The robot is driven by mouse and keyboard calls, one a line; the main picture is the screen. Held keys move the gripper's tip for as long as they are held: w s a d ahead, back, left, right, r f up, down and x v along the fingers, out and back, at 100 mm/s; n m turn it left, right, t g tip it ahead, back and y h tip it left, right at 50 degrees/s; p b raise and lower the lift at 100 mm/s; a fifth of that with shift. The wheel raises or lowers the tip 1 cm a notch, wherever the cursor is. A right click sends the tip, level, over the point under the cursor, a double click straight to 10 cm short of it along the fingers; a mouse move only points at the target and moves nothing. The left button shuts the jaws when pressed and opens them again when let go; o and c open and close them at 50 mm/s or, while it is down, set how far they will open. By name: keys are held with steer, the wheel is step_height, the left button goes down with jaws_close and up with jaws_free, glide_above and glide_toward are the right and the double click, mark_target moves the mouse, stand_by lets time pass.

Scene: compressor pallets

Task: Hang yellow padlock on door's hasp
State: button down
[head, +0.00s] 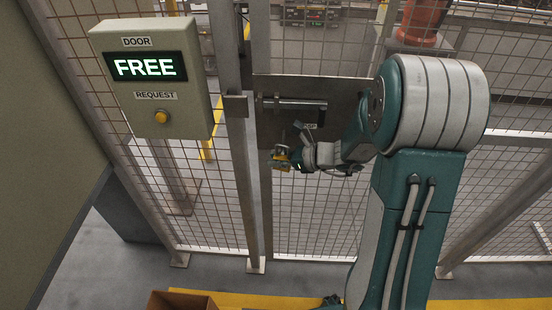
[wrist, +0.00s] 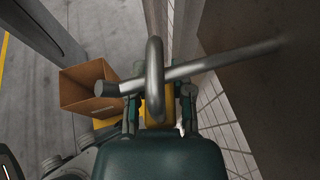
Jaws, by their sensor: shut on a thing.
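The yellow padlock (head: 281,158) is held by my gripper (head: 286,160) just below the door's bolt. In the wrist view its grey U-shaped shackle (wrist: 155,52) points up, and its yellow body (wrist: 155,108) is between the two fingers of my gripper (wrist: 159,105). The hasp area is a metal plate (head: 278,125) on the mesh door with a horizontal bolt (head: 295,103). In the wrist view a grey metal rod (wrist: 215,62) crosses at the shackle. I cannot tell whether the shackle is around the rod or only in front of it. A separate hasp loop is not clear.
A control box (head: 150,75) reading DOOR FREE, with a yellow request button (head: 161,116), is left of the door. Metal posts (head: 237,150) and mesh fencing surround the plate. An open cardboard box (wrist: 85,88) is on the floor; it also shows in the head view (head: 182,300).

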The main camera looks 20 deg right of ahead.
steer(key=shift+c, duration=2.2)
jaws_free()
steer(key=v, duration=1.2)
steer(key=s+a+r+n+g+h, duration=0.5)
steer(key=s+a+n, duration=0.45)
steer(key=n, duration=0.35)
steer(key=s+r+n+t+h, duration=0.1)
steer(key=s+r+n+h, duration=0.1)
steer(key=n, duration=0.4)
steer(key=s+d+r+n+t+h, duration=0.1)
steer(key=s+r+n+t+h, duration=0.1)
steer(key=s+n+h, duration=0.2)
steer(key=shift+s+d+r+n, duration=0.25)
steer(key=shift+s+r+n, duration=0.15)
steer(key=shift+s+n, duration=0.55)
